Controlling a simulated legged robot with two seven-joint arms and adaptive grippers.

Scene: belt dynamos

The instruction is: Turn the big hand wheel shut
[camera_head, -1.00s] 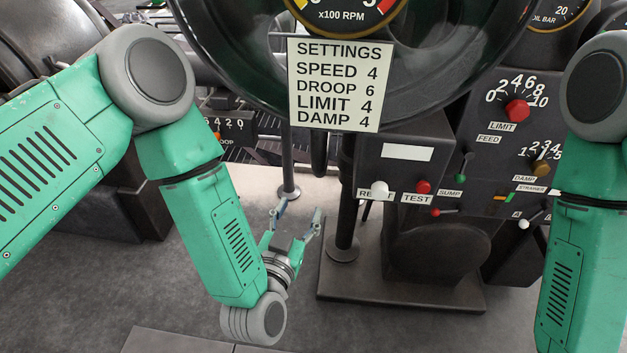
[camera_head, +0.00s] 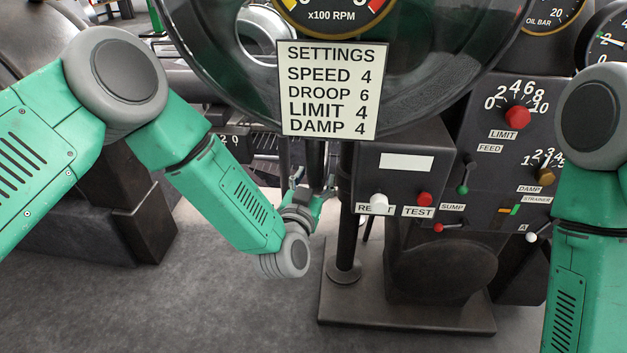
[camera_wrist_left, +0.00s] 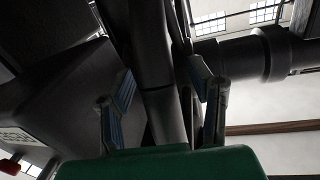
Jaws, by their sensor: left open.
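The large dark, glossy ring that looks like the big hand wheel (camera_head: 192,62) spans the top of the head view, its upper part cut off. My left gripper (camera_head: 314,180) is below the wheel's lower rim, beside a dark post (camera_head: 345,215), open and apparently empty. The left wrist view shows its two blue-padded fingers (camera_wrist_left: 163,82) spread, with dark pipes or posts beyond and between them. I cannot tell whether they touch anything. My right arm shows at the right edge of the head view; its gripper is out of view.
A settings plate (camera_head: 330,90) hangs before the wheel. A base plate (camera_head: 410,313) stands on the floor. Floor at lower left is clear.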

